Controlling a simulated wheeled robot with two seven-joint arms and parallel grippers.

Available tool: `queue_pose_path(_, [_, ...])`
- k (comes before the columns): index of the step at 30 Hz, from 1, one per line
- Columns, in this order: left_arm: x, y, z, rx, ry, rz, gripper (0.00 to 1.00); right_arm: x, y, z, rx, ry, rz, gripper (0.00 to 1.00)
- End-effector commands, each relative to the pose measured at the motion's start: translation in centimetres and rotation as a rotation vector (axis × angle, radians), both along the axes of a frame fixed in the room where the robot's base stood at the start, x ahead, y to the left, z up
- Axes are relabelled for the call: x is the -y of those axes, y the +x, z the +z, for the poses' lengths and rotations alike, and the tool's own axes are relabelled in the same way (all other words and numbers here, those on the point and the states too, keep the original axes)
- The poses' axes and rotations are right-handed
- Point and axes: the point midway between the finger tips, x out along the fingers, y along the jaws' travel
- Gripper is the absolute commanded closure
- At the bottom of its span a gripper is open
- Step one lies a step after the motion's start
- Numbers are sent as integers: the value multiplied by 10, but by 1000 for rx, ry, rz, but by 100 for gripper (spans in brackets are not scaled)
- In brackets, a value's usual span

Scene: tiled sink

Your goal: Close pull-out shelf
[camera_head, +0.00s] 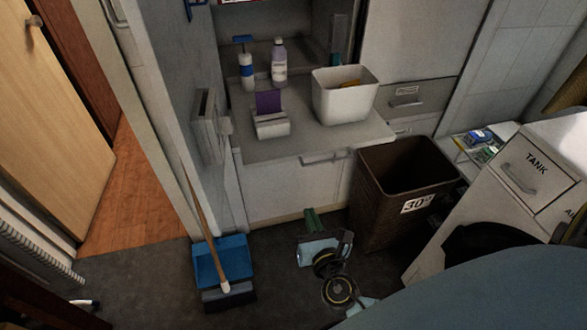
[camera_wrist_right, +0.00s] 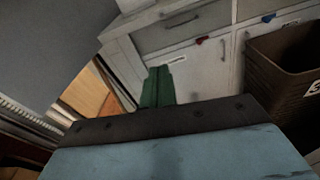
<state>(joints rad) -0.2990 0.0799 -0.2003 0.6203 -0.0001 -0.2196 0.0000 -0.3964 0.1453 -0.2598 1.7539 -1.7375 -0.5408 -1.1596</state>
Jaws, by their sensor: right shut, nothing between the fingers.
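The pull-out shelf (camera_head: 350,136) is a pale flat board sticking out from the cabinet recess, with a handle on its front edge. Bottles, a small holder and a white bin stand on it. My right gripper (camera_head: 311,217), with green fingers, is low in front of the cabinet, below the shelf and apart from it. In the right wrist view my right gripper (camera_wrist_right: 158,86) is shut and empty, with pale cabinet fronts and handles beyond it. I cannot tell which of those fronts belongs to the shelf. My left gripper is not seen.
A brown waste bin (camera_head: 383,202) stands right of my right gripper; it also shows in the wrist view (camera_wrist_right: 293,88). A blue dustpan (camera_head: 207,262) and brush are on the floor to the left. A white TANK cabinet (camera_head: 507,205) is at right.

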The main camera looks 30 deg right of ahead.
Motion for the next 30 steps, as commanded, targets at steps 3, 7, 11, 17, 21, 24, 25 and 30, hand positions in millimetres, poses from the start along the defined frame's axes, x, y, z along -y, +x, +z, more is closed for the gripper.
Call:
queue_pose_path(3, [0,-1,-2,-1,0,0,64,-3,4,27,57,-111,13,100])
queue_pose_path(7, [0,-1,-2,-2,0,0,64,-2,11,36,74,-149,14,100])
queue_pose_path(11, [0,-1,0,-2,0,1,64,2,31,37,76,-147,14,100])
queue_pose_path(17, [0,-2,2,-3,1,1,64,13,73,36,75,-145,13,100])
queue_pose_path(21, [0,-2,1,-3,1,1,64,19,101,35,74,-143,14,100])
queue_pose_path(24, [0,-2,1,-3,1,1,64,24,117,35,73,-144,13,100])
queue_pose_path(25, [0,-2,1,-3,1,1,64,25,121,35,72,-143,13,100])
queue_pose_path(30, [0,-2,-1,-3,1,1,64,28,137,34,71,-142,15,100])
